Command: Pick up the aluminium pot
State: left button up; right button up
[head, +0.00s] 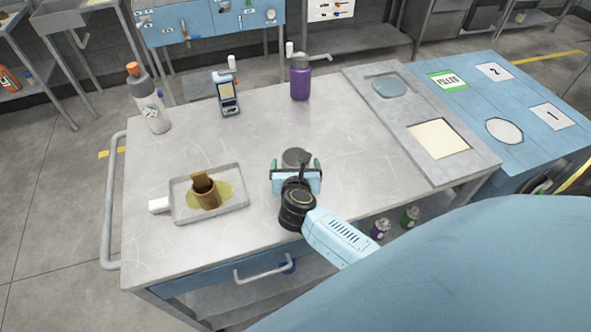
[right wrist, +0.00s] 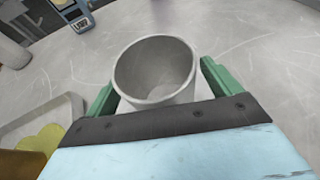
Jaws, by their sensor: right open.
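The aluminium pot (head: 294,157) is a small grey metal cup standing upright on the cart top, partly hidden behind my right gripper in the head view. In the right wrist view the pot (right wrist: 156,72) shows its open, empty mouth. My right gripper (head: 296,165) is open, with its green fingers (right wrist: 158,85) on either side of the pot. A gap shows between the right finger and the pot; whether the left finger touches it I cannot tell. My left gripper is not in view.
A tray (head: 240,206) with a brown cup (head: 206,195) in a yellow-green puddle lies left of the pot. A white bottle (head: 150,105), a handheld meter (head: 228,95) and a purple bottle (head: 300,80) stand farther back. A grey board (head: 462,163) lies at right. The cart top between is clear.

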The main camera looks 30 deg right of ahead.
jog(key=c, duration=1.1)
jog(key=shift+r, duration=0.1)
